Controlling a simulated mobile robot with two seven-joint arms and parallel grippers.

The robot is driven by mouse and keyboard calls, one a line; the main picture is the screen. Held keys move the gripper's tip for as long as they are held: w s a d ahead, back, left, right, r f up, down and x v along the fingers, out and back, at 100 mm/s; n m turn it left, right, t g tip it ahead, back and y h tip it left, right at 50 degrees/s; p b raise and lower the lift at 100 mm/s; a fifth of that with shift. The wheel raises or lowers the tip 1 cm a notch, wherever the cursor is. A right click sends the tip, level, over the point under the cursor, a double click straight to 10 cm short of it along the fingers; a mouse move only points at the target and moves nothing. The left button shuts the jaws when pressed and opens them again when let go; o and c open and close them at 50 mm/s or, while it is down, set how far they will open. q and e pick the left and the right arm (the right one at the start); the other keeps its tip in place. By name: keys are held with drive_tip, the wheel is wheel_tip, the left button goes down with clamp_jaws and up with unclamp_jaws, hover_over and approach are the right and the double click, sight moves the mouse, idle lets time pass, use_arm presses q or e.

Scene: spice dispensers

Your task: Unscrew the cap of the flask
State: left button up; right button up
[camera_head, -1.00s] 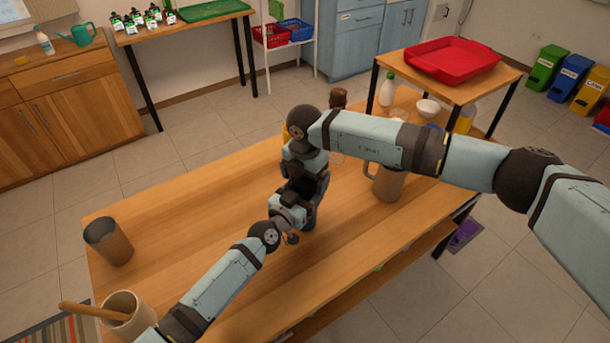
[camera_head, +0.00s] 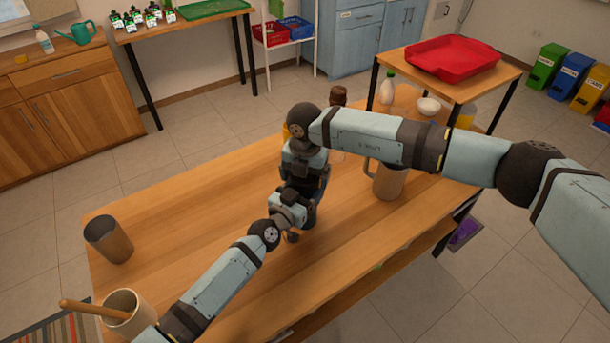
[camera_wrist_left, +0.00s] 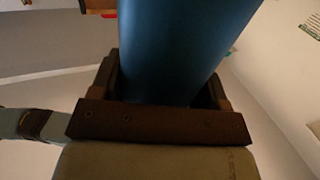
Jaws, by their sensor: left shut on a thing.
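The flask is a dark blue cylinder (camera_wrist_left: 180,50) that fills the upper middle of the left wrist view. My left gripper (camera_wrist_left: 163,88) is shut on it, with one finger on each side. In the head view, the left gripper (camera_head: 304,203) is low over the middle of the table, at the end of the arm from lower left. My right gripper (camera_head: 305,180) points down just above it, over the flask's top. The right hand and wrist hide the cap, and I cannot see whether its fingers are open or shut.
On the wooden table (camera_head: 200,225) stand a dark cup (camera_head: 108,240) at left, a beige pot (camera_head: 128,312) with a wooden handle, and a brown-grey mug (camera_head: 388,182) right of the grippers. A brown-capped bottle (camera_head: 338,97) is behind. The table's left middle is clear.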

drive_tip(key=shift+o, duration=0.3)
wheel_tip(320, 180, up, 4)
drive_tip(key=shift+r, duration=0.15)
drive_tip(key=shift+c, duration=0.2)
wheel_tip(320, 180, up, 3)
drive_tip(key=m, duration=0.3)
drive_tip(key=shift+r, duration=0.15)
drive_tip(key=shift+f, duration=3.8)
drive_tip(key=c, duration=0.9)
drive_tip(key=n, duration=0.6)
drive_tip(key=shift+c, duration=0.2)
